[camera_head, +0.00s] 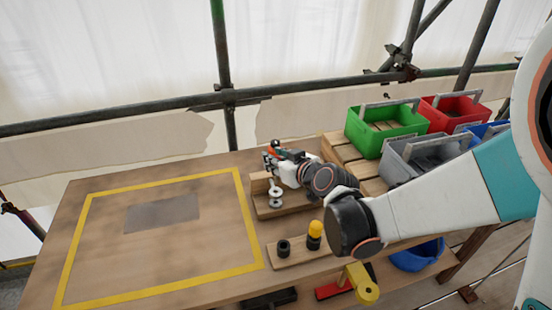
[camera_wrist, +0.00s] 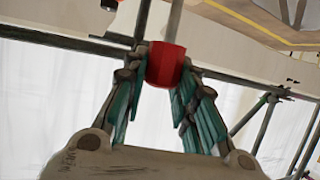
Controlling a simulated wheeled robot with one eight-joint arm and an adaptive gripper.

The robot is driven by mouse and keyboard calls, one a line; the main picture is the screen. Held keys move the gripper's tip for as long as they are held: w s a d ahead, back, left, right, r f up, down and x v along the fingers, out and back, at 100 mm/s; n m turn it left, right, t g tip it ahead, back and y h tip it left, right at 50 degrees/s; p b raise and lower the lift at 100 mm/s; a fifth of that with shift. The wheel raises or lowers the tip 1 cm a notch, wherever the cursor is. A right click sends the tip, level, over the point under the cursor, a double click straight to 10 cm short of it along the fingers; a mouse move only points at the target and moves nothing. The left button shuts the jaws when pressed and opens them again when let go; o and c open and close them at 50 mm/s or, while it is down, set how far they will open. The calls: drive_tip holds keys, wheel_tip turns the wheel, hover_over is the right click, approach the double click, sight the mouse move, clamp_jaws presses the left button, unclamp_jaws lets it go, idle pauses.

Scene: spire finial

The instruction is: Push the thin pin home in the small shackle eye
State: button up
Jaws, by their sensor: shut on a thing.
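My gripper (camera_head: 275,160) is over the left part of the wooden stand on the bench. In the wrist view its teal-and-grey fingers (camera_wrist: 165,60) are closed on the red head (camera_wrist: 166,68) of the thin pin, whose grey shaft (camera_wrist: 174,18) runs away from my gripper to the top edge of the picture. In the head view the pin is mostly hidden by my gripper. Grey metal shackle parts with ring shapes (camera_head: 275,190) stand on the wooden stand (camera_head: 300,209) just below my gripper. I cannot tell whether the shaft is in the small eye.
A wooden board (camera_head: 290,258) with a black cup (camera_head: 284,247) and a yellow-topped black peg (camera_head: 315,232) lies in front. Green (camera_head: 385,125), red (camera_head: 455,107) and grey (camera_head: 420,160) bins stand at the back right. The yellow-taped area (camera_head: 150,255) is clear except for a flat grey patch.

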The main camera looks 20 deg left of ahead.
sight(276, 178)
drive_tip(key=shift+f+b, duration=0.7)
drive_tip(key=shift+f, duration=0.4)
idle(1.1)
drive_tip(key=shift+f+b, duration=0.7)
drive_tip(key=shift+f, duration=1.8)
drive_tip(key=shift+r, duration=0.15)
drive_tip(key=shift+r+p, duration=1.5)
drive_tip(key=shift+r, duration=0.6)
drive_tip(key=shift+b, duration=0.35)
idle(0.7)
